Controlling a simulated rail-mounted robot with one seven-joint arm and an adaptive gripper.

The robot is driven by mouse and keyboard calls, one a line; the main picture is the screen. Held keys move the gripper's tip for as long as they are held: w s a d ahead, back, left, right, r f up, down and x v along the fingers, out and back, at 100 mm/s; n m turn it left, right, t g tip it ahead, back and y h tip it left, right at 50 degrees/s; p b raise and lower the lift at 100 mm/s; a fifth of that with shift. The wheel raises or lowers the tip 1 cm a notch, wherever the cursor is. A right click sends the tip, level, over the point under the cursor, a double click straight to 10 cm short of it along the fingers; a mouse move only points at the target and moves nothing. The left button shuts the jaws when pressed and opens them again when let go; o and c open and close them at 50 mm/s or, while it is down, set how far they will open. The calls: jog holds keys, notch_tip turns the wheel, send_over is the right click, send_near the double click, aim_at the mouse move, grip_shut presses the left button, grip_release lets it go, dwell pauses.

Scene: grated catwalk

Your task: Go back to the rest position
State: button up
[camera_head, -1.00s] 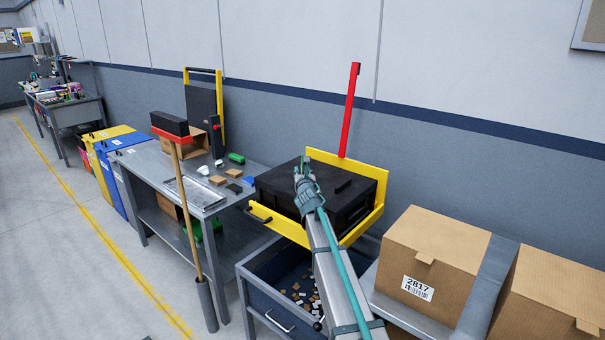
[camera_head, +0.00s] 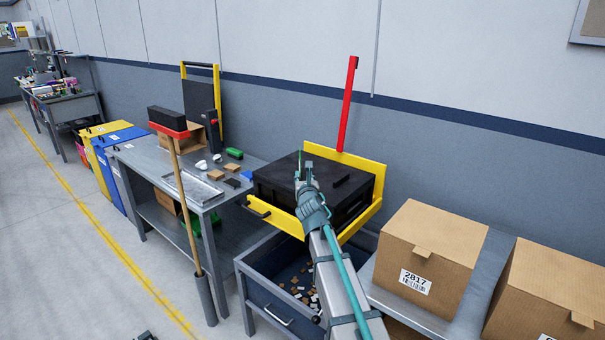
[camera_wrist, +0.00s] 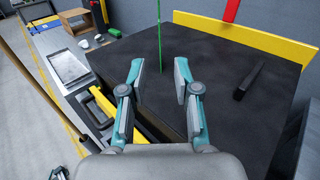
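My gripper (camera_head: 304,176) is in front of and above a black box lid with a small black bar on top. In the wrist view my gripper (camera_wrist: 157,85) has its two teal-and-grey fingers spread apart, with nothing between them. The black box (camera_head: 322,186) sits in a yellow frame (camera_head: 365,222); its dark top (camera_wrist: 225,95) fills much of the wrist view. A thin green upright strip (camera_wrist: 159,35) shows beyond the fingers. I cannot tell the exact gap between the fingers and the lid.
A grey drawer unit (camera_head: 268,302) with small pieces inside stands below the box. A workbench (camera_head: 140,155) with a metal tray and small blocks is at left, a broom handle (camera_head: 185,210) before it. Cardboard boxes (camera_head: 432,250) stand at right.

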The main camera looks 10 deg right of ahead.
jog(key=shift+s, duration=0.25)
